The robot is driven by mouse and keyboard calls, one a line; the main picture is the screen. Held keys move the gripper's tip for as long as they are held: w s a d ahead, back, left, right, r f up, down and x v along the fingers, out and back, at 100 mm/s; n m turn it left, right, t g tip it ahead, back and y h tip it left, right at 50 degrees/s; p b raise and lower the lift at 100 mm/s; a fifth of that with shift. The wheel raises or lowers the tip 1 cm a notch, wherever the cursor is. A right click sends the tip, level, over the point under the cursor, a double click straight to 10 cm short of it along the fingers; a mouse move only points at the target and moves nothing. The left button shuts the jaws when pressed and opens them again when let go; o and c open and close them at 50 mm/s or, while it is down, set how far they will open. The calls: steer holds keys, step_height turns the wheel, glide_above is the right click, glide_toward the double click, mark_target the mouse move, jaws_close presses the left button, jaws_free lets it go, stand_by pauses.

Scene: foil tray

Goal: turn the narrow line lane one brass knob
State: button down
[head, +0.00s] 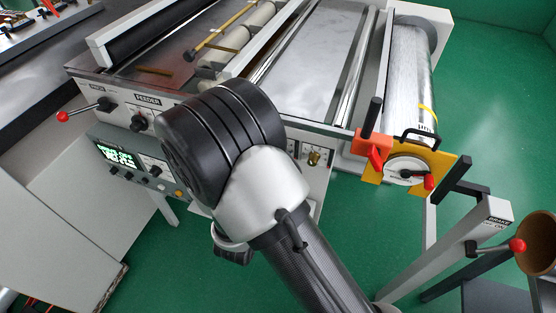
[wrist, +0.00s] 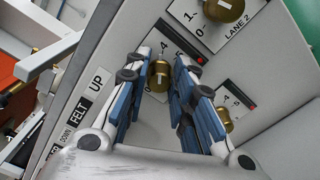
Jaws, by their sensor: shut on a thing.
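In the wrist view a small brass knob (wrist: 159,76) stands on the grey panel between the fingers of my gripper (wrist: 164,66). The fingers, with blue and black pads, are shut on its two sides. A pale mark shows on the knob, and a "4" is printed above it. The rest of its label is hidden, so I cannot read its lane name. A larger brass knob (wrist: 224,9) marked LANE 2 is above right. Another brass knob (wrist: 223,121) is at lower right, partly behind a finger. In the head view my arm hides the gripper and the held knob.
UP, FELT and DOWN labels (wrist: 83,103) line the panel's left side. A red light (wrist: 200,60) is right of the held knob. In the head view, an orange clamp (head: 373,150) and a foil roll (head: 408,75) stand right of my arm; green floor (head: 490,130) is open beyond.

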steer(key=shift+m+b, duration=0.35)
steer(key=shift+m, duration=0.25)
steer(key=c, duration=1.4)
jaws_free()
steer(key=shift+o, duration=0.2)
steer(key=v, duration=1.2)
